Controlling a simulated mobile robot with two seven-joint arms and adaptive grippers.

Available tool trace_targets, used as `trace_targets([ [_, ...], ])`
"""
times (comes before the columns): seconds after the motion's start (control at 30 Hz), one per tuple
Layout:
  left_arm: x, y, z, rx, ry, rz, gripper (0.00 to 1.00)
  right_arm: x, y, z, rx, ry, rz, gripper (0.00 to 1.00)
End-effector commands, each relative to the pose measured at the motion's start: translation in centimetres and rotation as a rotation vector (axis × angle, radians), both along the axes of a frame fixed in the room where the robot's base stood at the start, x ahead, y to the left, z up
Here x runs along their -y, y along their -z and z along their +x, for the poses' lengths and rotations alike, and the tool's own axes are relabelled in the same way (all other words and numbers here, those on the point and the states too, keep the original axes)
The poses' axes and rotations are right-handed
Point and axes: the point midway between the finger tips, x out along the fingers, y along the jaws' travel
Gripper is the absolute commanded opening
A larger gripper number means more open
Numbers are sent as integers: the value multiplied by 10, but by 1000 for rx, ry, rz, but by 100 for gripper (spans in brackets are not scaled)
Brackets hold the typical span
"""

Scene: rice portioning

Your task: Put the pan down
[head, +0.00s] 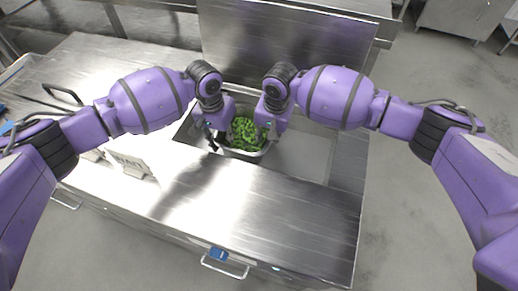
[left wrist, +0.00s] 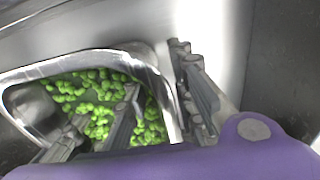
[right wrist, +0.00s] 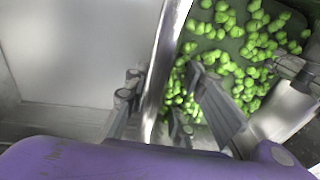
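The metal pan (head: 248,153), filled with round green vegetables (head: 243,131), is in the recess of the steel counter. I cannot tell if its base touches the recess floor. My left gripper (head: 221,138) is at the pan's left side. In the left wrist view its fingers (left wrist: 155,95) are apart, either side of the pan rim (left wrist: 150,64). My right gripper (head: 268,134) is at the right side. In the right wrist view its fingers (right wrist: 160,105) are also apart, with the rim (right wrist: 166,45) between them. Finger contact with the rim is unclear.
A steel counter (head: 250,195) surrounds the recess, with clear space in front. Right of the pan the recess (head: 302,155) is empty. A raised steel panel (head: 285,50) stands behind. A small white sign (head: 130,163) stands at the left.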

Motion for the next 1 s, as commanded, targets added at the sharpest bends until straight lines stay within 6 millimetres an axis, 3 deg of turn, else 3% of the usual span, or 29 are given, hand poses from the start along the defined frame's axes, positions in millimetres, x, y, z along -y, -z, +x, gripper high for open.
trace_targets([
  [0.17, -1, -13, 1, 2, -1, -1, 23, 1, 0, 0, 0, 0, -1, 23],
  [0.6, -8, -100, -1, 2, 1, -2, 23, 1, 0, 0, 0, 0, -1, 23],
  [0.83, -9, -119, -2, 0, 1, -1, 23, 1, -2, 0, 0, 0, 0, 23],
  [1.0, -10, -120, -2, 0, 0, 0, 23, 2, -21, -1, 3, -1, 1, 23],
])
